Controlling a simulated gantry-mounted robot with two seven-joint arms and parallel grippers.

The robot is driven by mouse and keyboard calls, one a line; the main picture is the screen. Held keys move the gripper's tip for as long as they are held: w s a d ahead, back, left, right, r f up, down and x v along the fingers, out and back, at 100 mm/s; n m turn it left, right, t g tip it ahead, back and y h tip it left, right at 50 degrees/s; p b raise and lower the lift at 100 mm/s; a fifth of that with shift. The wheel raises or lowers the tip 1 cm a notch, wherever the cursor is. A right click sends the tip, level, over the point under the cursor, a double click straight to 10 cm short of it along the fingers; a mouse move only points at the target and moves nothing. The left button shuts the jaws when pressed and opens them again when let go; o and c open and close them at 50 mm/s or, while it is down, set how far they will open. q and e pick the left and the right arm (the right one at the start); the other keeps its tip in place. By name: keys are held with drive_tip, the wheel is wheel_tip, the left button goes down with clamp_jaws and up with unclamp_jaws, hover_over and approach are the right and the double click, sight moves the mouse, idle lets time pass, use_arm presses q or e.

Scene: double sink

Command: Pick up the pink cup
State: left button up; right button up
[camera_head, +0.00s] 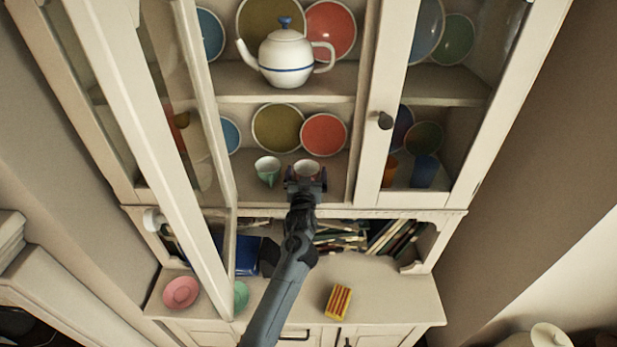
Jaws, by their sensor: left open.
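A small pink cup (306,168) with a pale inside stands on the lower shelf of the open cabinet, in front of a red plate. My left gripper (306,178) is open at the front of this cup, with its fingertips near the cup's sides. The gripper hides the lower part of the cup, and I cannot tell whether they touch. My right gripper is not in view.
A green cup (267,170) stands close left of the gripper. The open glass door (208,170) is left of my arm. Plates stand behind, and a white teapot (286,60) is on the shelf above. A striped yellow-red box (338,301) lies on the counter.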

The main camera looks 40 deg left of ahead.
use_arm(q)
drive_tip(key=c, duration=0.9)
drive_tip(key=shift+r, duration=0.1)
